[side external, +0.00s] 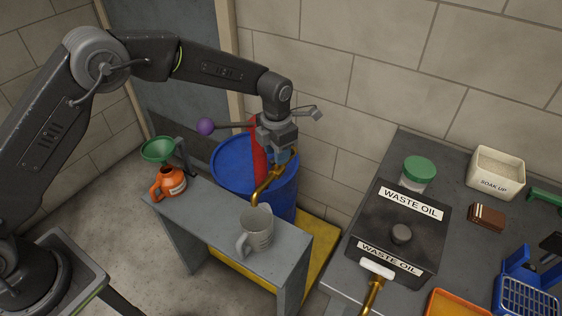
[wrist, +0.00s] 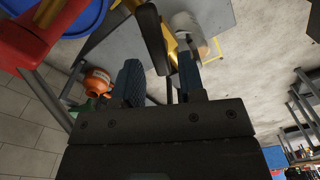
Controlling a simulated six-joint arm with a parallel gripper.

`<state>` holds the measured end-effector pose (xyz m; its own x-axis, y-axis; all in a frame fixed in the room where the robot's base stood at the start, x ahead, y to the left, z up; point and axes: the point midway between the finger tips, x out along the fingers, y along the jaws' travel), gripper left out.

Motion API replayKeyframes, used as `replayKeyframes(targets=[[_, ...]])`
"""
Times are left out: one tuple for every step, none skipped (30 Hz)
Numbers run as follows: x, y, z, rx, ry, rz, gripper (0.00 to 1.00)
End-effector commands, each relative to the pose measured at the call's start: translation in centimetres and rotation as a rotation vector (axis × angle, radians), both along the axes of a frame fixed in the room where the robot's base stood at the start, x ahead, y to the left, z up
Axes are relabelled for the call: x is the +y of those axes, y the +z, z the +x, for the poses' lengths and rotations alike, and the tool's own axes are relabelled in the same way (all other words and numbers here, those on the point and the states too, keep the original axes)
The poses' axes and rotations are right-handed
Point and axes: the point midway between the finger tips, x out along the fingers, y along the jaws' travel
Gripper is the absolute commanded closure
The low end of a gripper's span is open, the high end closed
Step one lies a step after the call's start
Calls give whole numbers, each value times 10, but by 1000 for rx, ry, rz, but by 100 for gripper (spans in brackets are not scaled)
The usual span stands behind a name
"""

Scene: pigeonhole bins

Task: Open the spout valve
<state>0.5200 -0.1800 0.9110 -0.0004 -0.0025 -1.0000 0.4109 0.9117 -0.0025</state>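A blue drum (side external: 230,165) carries a red pump (side external: 259,160) with a purple-knobbed lever (side external: 206,126). A brass spout (side external: 266,187) runs from it toward a grey jug (side external: 256,230) on a bench. My gripper (side external: 284,160) is beside the pump, above the spout. In the wrist view, my gripper's fingers (wrist: 160,80) stand apart. A black elongated handle (wrist: 152,38), perhaps the spout valve's, appears between or just beyond them; I cannot tell whether they touch it. The red pump (wrist: 38,38) and the jug (wrist: 187,28) also show there. The valve body is hidden in the side view.
An orange can (side external: 170,183) and green funnel (side external: 158,149) stand at the bench's left end. A black waste oil box (side external: 366,225), a green-lidded jar (side external: 418,174) and a soak-up tub (side external: 496,174) are on the right table. The wall is close behind the drum.

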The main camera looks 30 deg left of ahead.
Motion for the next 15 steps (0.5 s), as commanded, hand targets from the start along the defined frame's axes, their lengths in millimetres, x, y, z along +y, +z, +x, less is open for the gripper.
replayKeyframes(targets=[[0, -3, 0, 2, 0, 1, 63], [0, -5, 0, 2, 0, 1, 63], [0, -7, 0, 3, 0, 1, 63], [0, -9, -1, 2, 0, 1, 63], [0, -11, -1, 2, 0, 1, 63], [0, -13, 0, 2, 0, 1, 63], [0, -14, 0, 1, 0, 0, 63], [0, -15, 0, 1, 0, 0, 63], [0, -16, 0, 1, 0, 0, 63], [0, -17, 0, 1, 0, 0, 63], [0, -17, 0, 1, 0, 0, 63], [0, -17, 0, 1, 0, 0, 63], [0, -17, 0, 0, 0, 0, 63], [0, -17, 0, 0, 0, 0, 63], [0, -17, 0, 0, 0, 0, 63]])
